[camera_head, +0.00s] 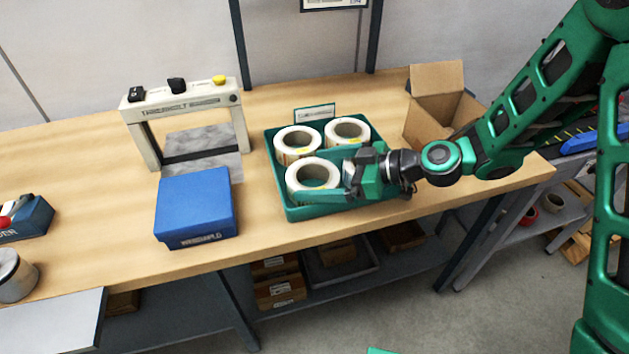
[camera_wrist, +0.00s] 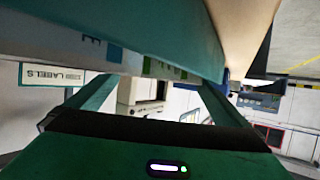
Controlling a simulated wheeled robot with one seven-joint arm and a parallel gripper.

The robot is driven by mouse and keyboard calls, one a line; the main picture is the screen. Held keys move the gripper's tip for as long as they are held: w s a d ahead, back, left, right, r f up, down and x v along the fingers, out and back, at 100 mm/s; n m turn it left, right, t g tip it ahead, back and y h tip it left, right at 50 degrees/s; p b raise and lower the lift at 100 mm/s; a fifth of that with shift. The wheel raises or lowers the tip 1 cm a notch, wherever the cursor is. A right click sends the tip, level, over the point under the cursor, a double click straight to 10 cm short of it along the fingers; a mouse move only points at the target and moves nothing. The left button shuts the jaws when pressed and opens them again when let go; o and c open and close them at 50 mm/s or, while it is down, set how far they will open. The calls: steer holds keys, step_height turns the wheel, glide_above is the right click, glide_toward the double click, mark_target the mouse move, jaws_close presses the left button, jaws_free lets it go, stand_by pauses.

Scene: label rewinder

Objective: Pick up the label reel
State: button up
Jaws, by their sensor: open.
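Whether the fingers touch the reel cannot be told.
A blue box (camera_head: 195,205) and a grey-white frame device (camera_head: 185,110) stand left of the tray. An open cardboard box (camera_head: 436,90) stands behind my wrist. A small label sign (camera_head: 315,114) stands at the tray's back edge.

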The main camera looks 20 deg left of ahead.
steer(key=shift+a+f, duration=0.2)
steer(key=shift+a, duration=0.3)
steer(key=c, duration=1)
steer(key=shift+r, duration=0.1)
steer(key=shift+r, duration=0.8)
step_height(320, 180, up, 2)
steer(key=shift+r, duration=0.25)
steer(key=shift+s+a+r, duration=1.15)
steer(key=shift+s, duration=0.45)
steer(key=shift+s+a+r, duration=1.1)
steer(key=shift+s+a, duration=0.05)
steer(key=shift+s, duration=0.4)
steer(key=shift+s+a+r, duration=1.15)
steer(key=shift+s, duration=0.45)
